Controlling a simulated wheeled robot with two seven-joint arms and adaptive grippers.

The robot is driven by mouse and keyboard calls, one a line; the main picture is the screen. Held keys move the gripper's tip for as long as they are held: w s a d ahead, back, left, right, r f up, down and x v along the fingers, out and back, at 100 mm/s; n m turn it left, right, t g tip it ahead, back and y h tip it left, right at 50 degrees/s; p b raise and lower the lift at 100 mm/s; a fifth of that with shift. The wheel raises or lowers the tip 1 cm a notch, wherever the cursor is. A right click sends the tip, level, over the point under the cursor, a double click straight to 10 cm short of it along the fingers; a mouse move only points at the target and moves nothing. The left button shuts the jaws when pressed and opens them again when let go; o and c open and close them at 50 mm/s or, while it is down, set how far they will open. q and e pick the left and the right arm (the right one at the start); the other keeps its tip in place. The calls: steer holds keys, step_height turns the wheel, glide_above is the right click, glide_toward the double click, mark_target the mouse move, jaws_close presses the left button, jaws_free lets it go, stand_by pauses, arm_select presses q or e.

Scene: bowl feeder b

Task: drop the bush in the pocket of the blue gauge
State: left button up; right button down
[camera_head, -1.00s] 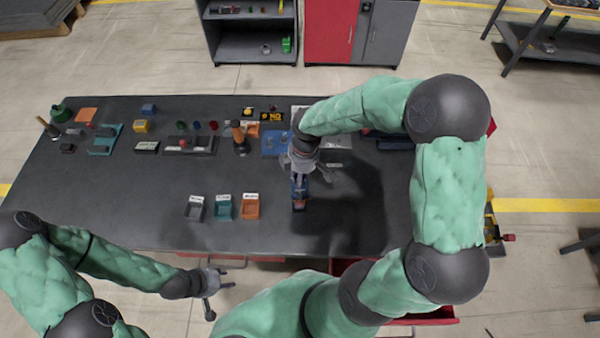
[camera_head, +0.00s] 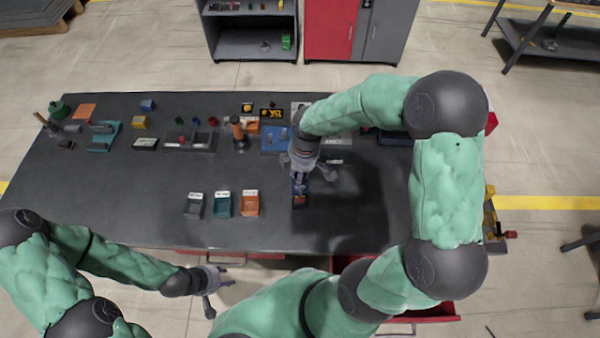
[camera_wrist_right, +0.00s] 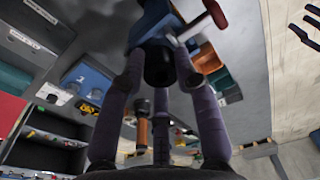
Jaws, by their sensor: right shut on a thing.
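My right gripper (camera_head: 301,176) reaches down over a small dark-blue block with a red part (camera_head: 300,199), which looks like the blue gauge. In the right wrist view the three purple fingers (camera_wrist_right: 160,88) are shut around a dark round piece, apparently the bush (camera_wrist_right: 158,68). The blue gauge (camera_wrist_right: 150,22) shows just beyond the fingertips there. I cannot tell whether the bush touches it, and the pocket is hidden. My left gripper (camera_head: 220,287) is open and empty in front of the table's near edge.
Grey, teal and orange bins (camera_head: 222,205) stand left of the gauge. A blue fixture (camera_head: 274,140) and an orange-topped upright tool (camera_head: 237,130) stand behind. Small parts line the table's back; its left front (camera_head: 120,195) is clear.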

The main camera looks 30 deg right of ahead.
stand_by(0.3)
steer(key=c, duration=0.8)
jaws_free()
steer(key=shift+c, duration=0.2)
step_height(320, 180, up, 12)
steer(key=shift+s+d, duration=0.2)
steer(key=shift+d, duration=0.25)
